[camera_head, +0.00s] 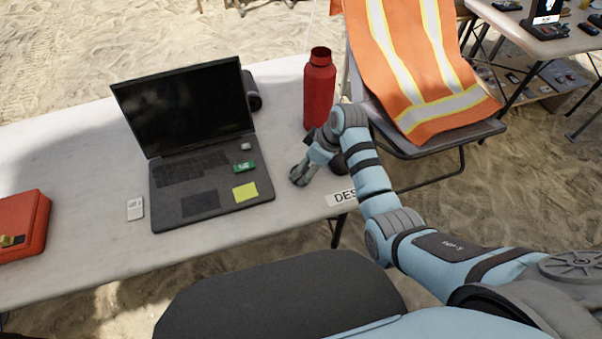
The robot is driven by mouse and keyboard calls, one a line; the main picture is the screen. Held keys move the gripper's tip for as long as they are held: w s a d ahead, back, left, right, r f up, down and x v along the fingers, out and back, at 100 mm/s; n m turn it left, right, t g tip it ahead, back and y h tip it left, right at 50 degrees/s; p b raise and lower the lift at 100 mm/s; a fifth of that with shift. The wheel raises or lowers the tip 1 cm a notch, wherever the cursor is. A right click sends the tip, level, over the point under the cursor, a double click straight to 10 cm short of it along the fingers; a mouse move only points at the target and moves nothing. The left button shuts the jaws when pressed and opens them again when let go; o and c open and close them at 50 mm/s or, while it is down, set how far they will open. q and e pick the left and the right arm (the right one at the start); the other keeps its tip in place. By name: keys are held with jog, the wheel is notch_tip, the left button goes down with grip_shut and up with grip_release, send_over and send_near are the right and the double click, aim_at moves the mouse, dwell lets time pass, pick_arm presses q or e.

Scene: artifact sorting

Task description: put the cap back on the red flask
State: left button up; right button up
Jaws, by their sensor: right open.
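The red flask (319,92) stands upright on the right end of the table, and its top opening looks uncapped. My right arm reaches in from the lower right. Its gripper (301,174) is low over the table, in front of the flask and apart from its body, and is open. A dark rounded shape beside the gripper is partly covered by my arm, and I cannot tell whether it is the cap. No cap shows clearly elsewhere. My left gripper is not in view.
An open laptop (227,199) with a yellow note and small items fills the table's (90,150) middle. A dark cylinder (253,97) lies behind it. A red case (22,222) is at left. A chair with an orange vest (412,55) stands right of the flask.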

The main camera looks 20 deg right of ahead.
aim_at(303, 173)
jog(key=x, duration=0.2)
jog(key=b+x, duration=0.1)
jog(key=shift+s+a+f, duration=0.15)
jog(key=shift+f, duration=0.25)
jog(key=c, duration=0.8)
